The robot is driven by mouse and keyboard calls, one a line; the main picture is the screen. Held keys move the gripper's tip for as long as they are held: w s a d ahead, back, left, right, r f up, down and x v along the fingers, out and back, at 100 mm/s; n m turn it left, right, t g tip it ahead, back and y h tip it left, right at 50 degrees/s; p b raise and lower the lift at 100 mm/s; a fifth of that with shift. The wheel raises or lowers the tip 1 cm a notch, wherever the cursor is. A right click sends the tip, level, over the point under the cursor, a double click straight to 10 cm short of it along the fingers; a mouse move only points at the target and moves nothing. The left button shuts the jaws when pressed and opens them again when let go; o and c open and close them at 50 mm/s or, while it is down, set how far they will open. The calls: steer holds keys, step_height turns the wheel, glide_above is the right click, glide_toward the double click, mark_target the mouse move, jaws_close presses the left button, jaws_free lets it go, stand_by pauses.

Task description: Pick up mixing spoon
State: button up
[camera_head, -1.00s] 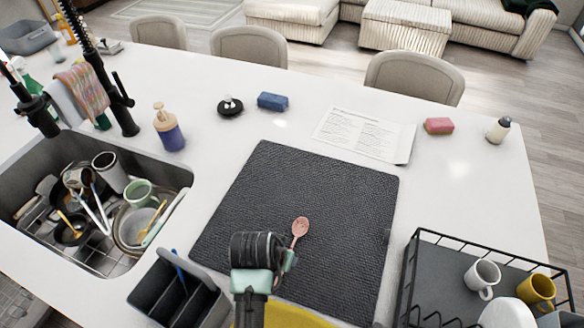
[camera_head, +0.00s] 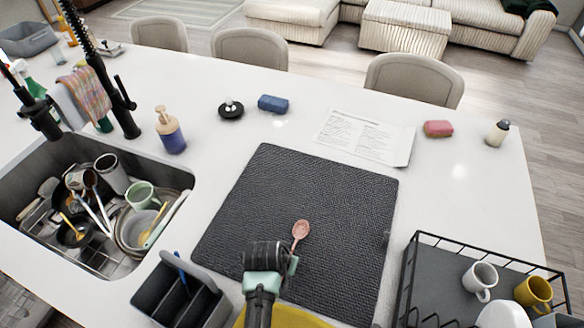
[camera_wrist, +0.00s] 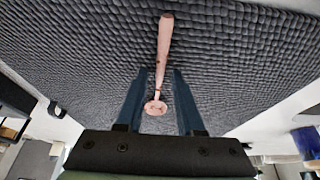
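The mixing spoon (camera_head: 301,231) is pinkish-brown and lies on the dark woven mat (camera_head: 330,185), its rounded end showing just beyond my gripper (camera_head: 290,266). In the head view the rest of the spoon is mostly hidden by my gripper. In the wrist view the spoon (camera_wrist: 164,45) runs lengthwise between the two blue fingers of my gripper (camera_wrist: 161,72), its disc-shaped end nearer the palm. The fingers are open, with a gap on both sides of the spoon. I cannot tell how high the fingertips are above the mat.
A dark divided caddy (camera_head: 178,292) stands just left of my gripper. A black wire rack (camera_head: 418,262) with mugs is at the right. The sink (camera_head: 40,165) full of dishes lies at the left. A paper sheet (camera_head: 365,135) is beyond the mat. The mat's far part is clear.

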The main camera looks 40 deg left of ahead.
jaws_close()
